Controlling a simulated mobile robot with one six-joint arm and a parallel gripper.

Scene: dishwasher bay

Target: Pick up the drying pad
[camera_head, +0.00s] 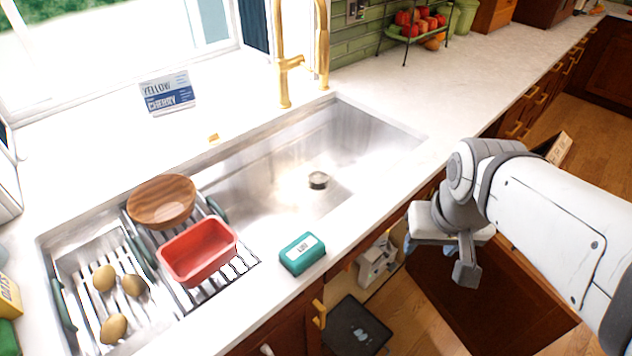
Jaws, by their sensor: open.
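No thing in view is plainly marked as the drying pad. A dark, flat, square item (356,327) with small light marks lies low, below the counter's front edge, and may be the pad. I cannot tell for certain. My gripper (440,258) hangs in front of the counter at the right, above and to the right of that dark item and apart from it. Its jaws are open, and I see nothing between them. One finger is partly hidden by the gripper's body.
A teal box (302,254) sits on the counter's front edge. The sink (300,150) holds a rack (237,270) with a red tub (199,250) and wooden bowl (161,201). Potatoes (113,328) lie at left. A whitish object (377,263) stands below the counter.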

